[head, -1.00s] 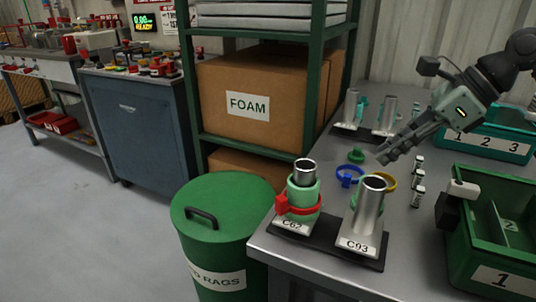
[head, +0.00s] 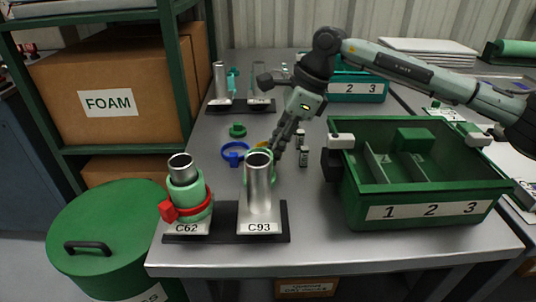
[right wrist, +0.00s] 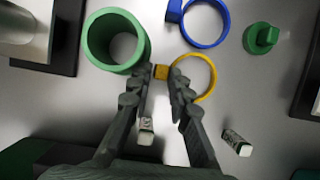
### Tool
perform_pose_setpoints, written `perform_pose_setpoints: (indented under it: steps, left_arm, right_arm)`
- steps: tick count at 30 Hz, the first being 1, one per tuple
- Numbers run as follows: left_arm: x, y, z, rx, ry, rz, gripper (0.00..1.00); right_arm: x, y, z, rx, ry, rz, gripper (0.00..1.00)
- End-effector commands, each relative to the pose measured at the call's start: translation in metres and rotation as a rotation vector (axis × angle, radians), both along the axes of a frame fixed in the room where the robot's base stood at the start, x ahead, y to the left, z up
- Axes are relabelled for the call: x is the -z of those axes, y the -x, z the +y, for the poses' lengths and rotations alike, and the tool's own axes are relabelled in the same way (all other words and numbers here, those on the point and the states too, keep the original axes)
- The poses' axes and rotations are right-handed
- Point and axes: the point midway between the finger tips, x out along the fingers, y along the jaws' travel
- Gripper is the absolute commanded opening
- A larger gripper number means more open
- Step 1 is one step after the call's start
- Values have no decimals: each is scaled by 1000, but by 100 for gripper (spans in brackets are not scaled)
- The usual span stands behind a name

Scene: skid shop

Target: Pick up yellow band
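The yellow band (right wrist: 212,73) lies flat on the grey table in the right wrist view, a ring with a small square tab. In the head view only part of the yellow band (head: 262,146) shows, behind the C93 post (head: 259,185). My right gripper (right wrist: 160,74) points down at it, its two fingers apart on either side of the tab, with a small gap visible. In the head view my right gripper (head: 277,146) is low behind the post. Whether the fingers touch the tab cannot be told. My left gripper is not in view.
A green sleeve (right wrist: 92,38) stands close left of the fingers. A blue band (head: 232,156) and a green piece (head: 237,131) lie nearby. The C62 post holds a red band (head: 188,208). A divided green bin (head: 352,190) stands at right.

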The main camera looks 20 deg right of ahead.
Motion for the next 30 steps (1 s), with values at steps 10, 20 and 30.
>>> perform_pose_setpoints:
  steps: [10, 20, 30]
  left_arm:
    - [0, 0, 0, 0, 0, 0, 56]
    - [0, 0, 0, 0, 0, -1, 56]
    - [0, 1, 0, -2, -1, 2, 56]
  right_arm:
    - [0, 0, 0, 0, 0, 0, 0]
    - [-2, 0, 0, 0, -1, -1, 0]
    - [-40, -1, 0, 2, -1, -4, 0]
